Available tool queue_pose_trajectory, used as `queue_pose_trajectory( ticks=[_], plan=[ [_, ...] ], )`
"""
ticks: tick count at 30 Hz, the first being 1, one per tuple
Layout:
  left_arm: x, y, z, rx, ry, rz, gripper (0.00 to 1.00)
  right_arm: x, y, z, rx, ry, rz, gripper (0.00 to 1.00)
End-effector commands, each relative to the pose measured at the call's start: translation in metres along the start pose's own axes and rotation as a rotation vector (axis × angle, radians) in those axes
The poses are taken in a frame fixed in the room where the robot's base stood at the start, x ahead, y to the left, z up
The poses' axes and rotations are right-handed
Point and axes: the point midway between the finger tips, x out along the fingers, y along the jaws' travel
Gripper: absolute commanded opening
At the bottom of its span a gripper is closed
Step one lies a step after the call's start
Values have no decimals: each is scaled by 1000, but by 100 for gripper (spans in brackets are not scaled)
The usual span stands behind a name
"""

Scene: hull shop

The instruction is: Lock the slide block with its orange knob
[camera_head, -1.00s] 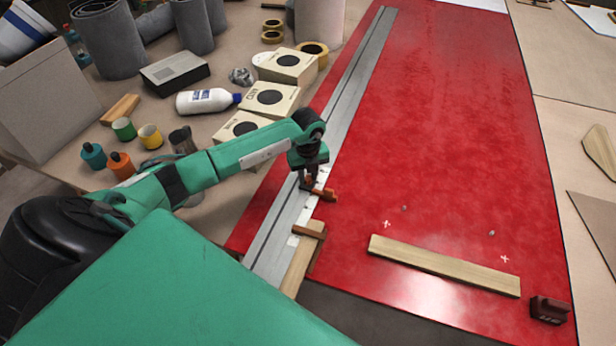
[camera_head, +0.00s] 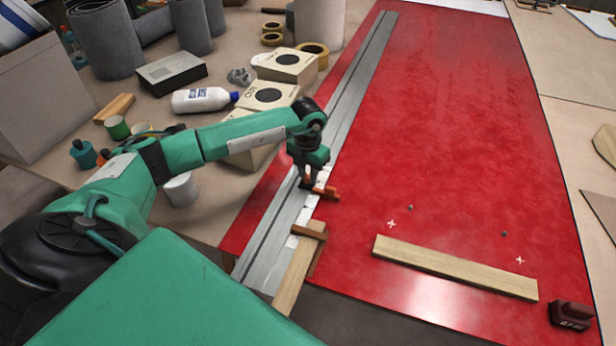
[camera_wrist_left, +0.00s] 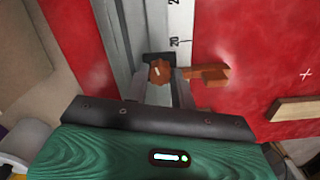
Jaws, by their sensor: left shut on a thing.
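The slide block (camera_wrist_left: 149,60), dark with an orange-brown arm (camera_head: 326,193) reaching right over the red panel, sits on the grey metal rail (camera_head: 345,100). Its orange knob (camera_wrist_left: 160,73) shows in the left wrist view on top of the block, between the fingertips. My left gripper (camera_head: 306,184) is shut on the knob from above; in the head view the gripper mostly hides the knob and block. Whether the knob is tight cannot be told. A white scale strip (camera_wrist_left: 181,25) with the number 20 runs beside the block. My right gripper is out of view.
A brown clamp (camera_head: 312,240) and a wood strip (camera_head: 294,275) stand at the rail's near end. A wooden batten (camera_head: 455,267) and a dark red block (camera_head: 571,315) lie on the red panel (camera_head: 460,120). Boxes (camera_head: 287,66) and a bottle (camera_head: 202,99) crowd the left side.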

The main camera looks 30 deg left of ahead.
Motion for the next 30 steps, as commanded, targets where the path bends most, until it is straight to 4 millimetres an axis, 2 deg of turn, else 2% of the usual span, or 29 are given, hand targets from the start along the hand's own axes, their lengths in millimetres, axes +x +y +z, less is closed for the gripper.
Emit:
queue_pose_trajectory(
  ticks=[8, 12, 17, 30],
  plan=[
    [1, 1, 1, 208, -3, 1, 2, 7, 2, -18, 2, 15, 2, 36],
    [0, 0, 1, 282, -3, 2, 2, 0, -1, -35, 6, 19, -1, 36],
    [0, 0, 1, 335, -2, 1, 2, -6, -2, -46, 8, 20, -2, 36],
    [-1, 0, 0, 370, -2, 0, 2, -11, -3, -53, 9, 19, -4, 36]
  ],
)
